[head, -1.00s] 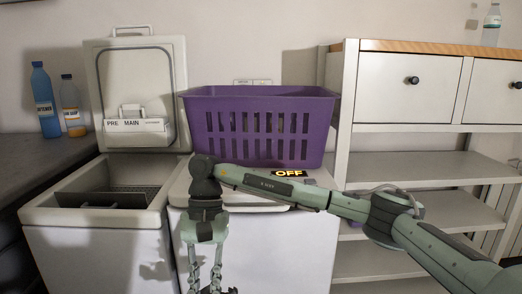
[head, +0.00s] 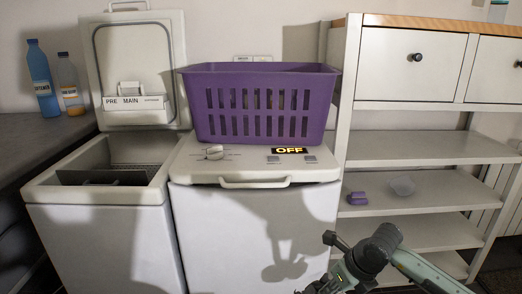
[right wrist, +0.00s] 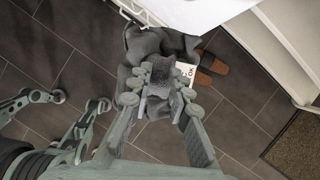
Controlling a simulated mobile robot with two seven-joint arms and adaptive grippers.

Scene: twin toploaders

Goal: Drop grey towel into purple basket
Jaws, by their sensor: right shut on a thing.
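The purple basket (head: 262,128) stands upright on the closed lid of the right washer; its inside is mostly hidden by its front wall. My right gripper (right wrist: 158,85) is shut on the crumpled grey towel (right wrist: 140,48), which hangs low over the dark floor in the right wrist view. In the head view only my right wrist shows at the bottom right, below the basket; the towel is out of that view. My left gripper (right wrist: 82,101) shows at the left of the right wrist view, fingers apart and empty.
The left washer (head: 100,215) has its lid up. The right washer (head: 250,235) shows an OFF display. Shelves (head: 420,185) with small items stand at right, and bottles (head: 42,78) at left. A brown object (right wrist: 211,70) lies near the towel.

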